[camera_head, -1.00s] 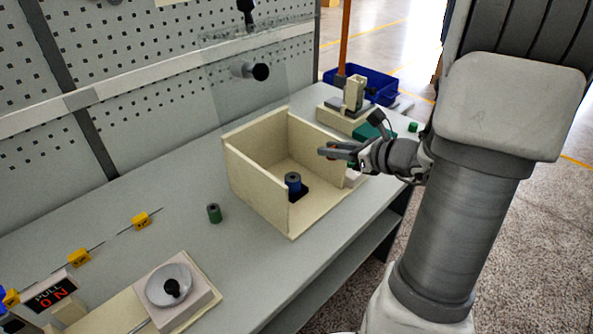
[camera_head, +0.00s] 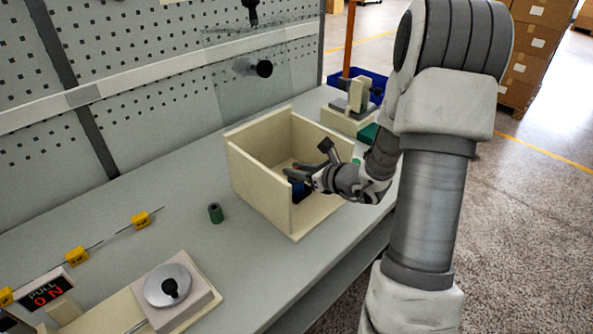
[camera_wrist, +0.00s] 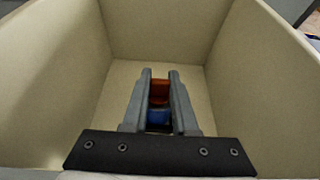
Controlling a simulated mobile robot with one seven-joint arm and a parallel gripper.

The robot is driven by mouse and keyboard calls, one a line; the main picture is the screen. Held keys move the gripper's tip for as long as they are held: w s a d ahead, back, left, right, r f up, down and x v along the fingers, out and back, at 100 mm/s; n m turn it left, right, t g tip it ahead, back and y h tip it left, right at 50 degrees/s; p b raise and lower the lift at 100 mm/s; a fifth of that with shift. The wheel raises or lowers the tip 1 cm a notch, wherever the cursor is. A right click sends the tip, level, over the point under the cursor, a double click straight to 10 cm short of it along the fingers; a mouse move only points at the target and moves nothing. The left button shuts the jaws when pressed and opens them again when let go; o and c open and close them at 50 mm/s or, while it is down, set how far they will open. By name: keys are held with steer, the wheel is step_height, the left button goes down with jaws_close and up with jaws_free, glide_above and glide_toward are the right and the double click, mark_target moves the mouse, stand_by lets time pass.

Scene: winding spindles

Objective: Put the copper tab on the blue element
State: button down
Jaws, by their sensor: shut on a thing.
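The blue element (camera_head: 299,190) stands inside the open cream box on the bench, partly hidden by my gripper in the head view. My gripper (camera_head: 288,172) reaches over the box's front wall, close to the blue element. In the wrist view, my gripper (camera_wrist: 160,77) is shut on the copper tab (camera_wrist: 160,90), which shows orange-red between the two fingers. The blue element (camera_wrist: 158,118) shows just below the tab in that picture, also between the fingers. I cannot tell whether the tab and the blue element touch.
The cream box (camera_head: 262,186) has high walls around the element. A green spool (camera_head: 215,213) stands on the bench to its left. A round knob on a block (camera_head: 168,285) is at the front left. A clear panel (camera_head: 245,85) hangs behind the box.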

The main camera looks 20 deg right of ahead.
steer(key=shift+f, duration=0.1)
steer(key=c, duration=0.7)
jaws_free()
steer(key=shift+s+r, duration=0.1)
steer(key=shift+r, duration=0.2)
steer(key=p+v, duration=0.1)
steer(key=v, duration=1)
steer(key=shift+s+d, duration=0.2)
steer(key=shift+s, duration=0.2)
